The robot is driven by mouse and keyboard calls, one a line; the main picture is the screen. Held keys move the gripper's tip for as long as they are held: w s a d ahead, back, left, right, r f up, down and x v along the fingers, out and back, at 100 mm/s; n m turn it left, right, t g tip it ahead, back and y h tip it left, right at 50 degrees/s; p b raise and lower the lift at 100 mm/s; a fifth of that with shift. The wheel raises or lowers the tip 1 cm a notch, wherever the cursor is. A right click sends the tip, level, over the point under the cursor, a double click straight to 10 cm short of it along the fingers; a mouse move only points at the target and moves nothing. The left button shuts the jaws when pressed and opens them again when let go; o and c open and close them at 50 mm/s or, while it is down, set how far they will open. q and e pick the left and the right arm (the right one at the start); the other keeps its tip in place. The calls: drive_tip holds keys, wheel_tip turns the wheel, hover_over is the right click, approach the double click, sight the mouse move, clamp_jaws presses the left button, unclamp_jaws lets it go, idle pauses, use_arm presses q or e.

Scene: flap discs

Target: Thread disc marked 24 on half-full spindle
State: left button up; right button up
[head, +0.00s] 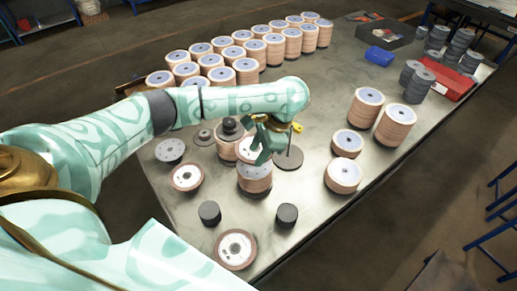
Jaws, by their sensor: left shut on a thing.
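My left gripper (263,156) is over the middle of the table, its fingers pointing down. It is shut on a pinkish-tan flap disc (244,149) with a pale centre, partly hidden behind the fingers. Just below and in front stands a short stack of tan discs (255,181); whether the held disc touches it I cannot tell. An upright rod on a dark round base (289,161) stands just right of the gripper, with no discs seen on it. Any number 24 is too small to read. My right gripper is not in view.
Loose discs lie at left (186,178) and front (236,250). Two black cylinders (209,213) (287,215) stand in front. Disc stacks (396,124) stand at right, and rows of stacks (247,72) at the back. A blue bin (380,56) and red tray (447,82) are far right.

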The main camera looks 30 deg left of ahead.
use_arm(q)
drive_tip(key=shift+f, duration=0.8)
drive_tip(key=o, duration=1.3)
drive_tip(key=shift+p+v, duration=3.05)
drive_tip(key=shift+v, duration=5.05)
